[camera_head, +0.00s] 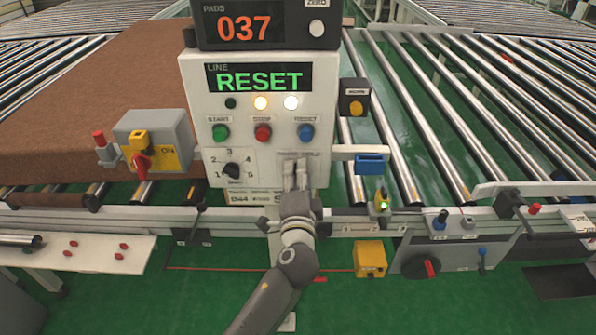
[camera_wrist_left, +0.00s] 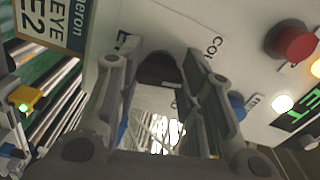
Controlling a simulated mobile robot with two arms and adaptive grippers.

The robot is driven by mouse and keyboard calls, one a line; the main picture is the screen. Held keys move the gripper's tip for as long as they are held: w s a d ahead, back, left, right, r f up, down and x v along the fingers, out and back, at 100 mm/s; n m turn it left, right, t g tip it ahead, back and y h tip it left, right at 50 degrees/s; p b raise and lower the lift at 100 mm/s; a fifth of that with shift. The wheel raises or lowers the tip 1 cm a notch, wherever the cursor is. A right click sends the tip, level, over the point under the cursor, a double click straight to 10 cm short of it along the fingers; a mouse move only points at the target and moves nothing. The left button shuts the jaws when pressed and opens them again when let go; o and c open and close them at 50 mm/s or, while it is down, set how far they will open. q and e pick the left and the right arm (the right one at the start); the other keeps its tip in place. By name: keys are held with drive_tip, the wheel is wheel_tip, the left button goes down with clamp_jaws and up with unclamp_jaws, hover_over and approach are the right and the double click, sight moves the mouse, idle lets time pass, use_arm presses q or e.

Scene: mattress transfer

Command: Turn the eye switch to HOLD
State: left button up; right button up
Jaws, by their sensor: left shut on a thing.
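The eye switch is a dark knob on the lower right of the white control panel (camera_head: 250,90). In the head view my left gripper (camera_head: 296,165) covers it, under a label partly reading HOLD (camera_head: 310,154). In the left wrist view the dark knob of the eye switch (camera_wrist_left: 158,68) sits between the fingers of my left gripper (camera_wrist_left: 165,80), which is shut on it. The fingers hide much of the label, so which position the knob points to cannot be told. My right gripper is not in view.
The panel has a green START button (camera_head: 221,132), a red STOP button (camera_head: 263,133), a blue RESET button (camera_head: 306,132) and a numbered black dial (camera_head: 232,171). The display reads RESET. A blue sensor (camera_head: 370,165) stands to the right. A brown mattress (camera_head: 90,85) lies behind left.

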use_arm(q)
drive_tip(key=m+p, duration=0.5)
drive_tip(key=m, duration=0.4)
drive_tip(key=shift+m, duration=0.3)
idle(0.4)
drive_tip(key=o, duration=1)
drive_tip(key=shift+s, duration=0.1)
drive_tip(key=s, duration=1.2)
drive_tip(key=shift+w+f, duration=0.1)
